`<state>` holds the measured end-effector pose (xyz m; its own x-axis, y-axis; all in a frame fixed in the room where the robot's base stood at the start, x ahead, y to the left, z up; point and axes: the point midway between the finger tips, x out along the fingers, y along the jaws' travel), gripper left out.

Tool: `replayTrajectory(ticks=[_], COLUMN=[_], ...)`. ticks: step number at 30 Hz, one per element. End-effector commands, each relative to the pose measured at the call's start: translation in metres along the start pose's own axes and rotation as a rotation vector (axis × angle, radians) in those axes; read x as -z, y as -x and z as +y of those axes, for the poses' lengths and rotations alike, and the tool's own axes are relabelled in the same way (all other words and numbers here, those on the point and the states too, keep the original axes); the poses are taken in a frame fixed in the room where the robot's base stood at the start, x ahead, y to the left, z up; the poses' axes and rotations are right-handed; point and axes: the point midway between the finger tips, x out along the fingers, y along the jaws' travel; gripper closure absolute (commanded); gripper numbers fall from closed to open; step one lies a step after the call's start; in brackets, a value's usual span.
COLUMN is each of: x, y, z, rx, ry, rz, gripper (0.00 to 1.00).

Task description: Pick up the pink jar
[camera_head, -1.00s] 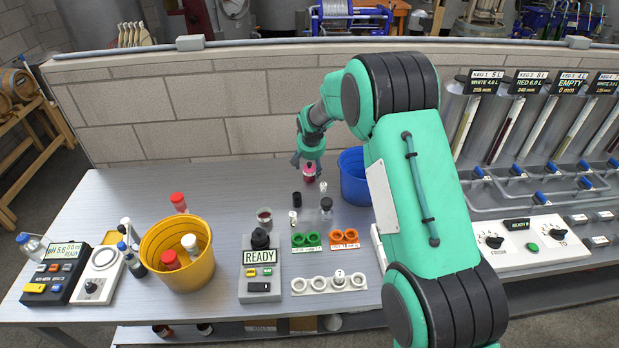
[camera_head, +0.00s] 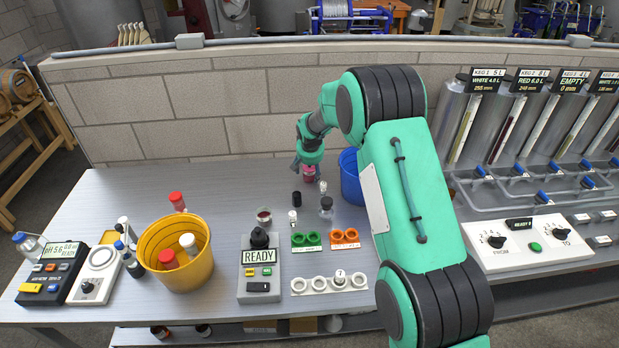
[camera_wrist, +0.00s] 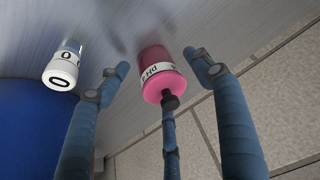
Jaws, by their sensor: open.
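The pink jar (camera_head: 309,173) stands on the table near the wall, left of the blue bucket, partly covered by my gripper in the head view. In the wrist view the pink jar (camera_wrist: 157,72) has a white lettered band and a dark knob on its end. My gripper (camera_head: 306,166) is open, with its fingers (camera_wrist: 160,72) on both sides of the jar. Gaps show between the jar and the left and right fingers. A third finger lies in line with the jar's dark knob; I cannot tell if it touches.
A blue bucket (camera_head: 351,180) stands close to the right of the jar. A small white-capped vial (camera_wrist: 62,70) is beside it in the wrist view. A black cylinder (camera_head: 296,198) and a dark-stoppered flask (camera_head: 326,207) stand nearer. The table left of the jar is clear.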

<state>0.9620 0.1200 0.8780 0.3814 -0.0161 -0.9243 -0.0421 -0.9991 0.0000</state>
Motion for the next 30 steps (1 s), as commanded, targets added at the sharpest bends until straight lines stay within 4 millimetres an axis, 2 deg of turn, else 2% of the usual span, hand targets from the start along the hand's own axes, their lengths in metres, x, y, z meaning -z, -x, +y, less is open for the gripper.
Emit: replayTrajectory(ticks=[4,19,20,27,30], x=[0.0001,0.0003,0.0003,0.0001,0.0005], y=[-0.0055,-0.005,-0.005,-0.0051,-0.0048], z=[0.0,0.0,0.0,-0.0001,-0.0001], rx=[0.0,0.0,0.0,0.0,0.0], ry=[0.0,0.0,0.0,0.0,0.0], rz=[0.0,0.001,0.001,0.0,0.001], gripper=[0.35,0.35,0.37,0.84,0.85])
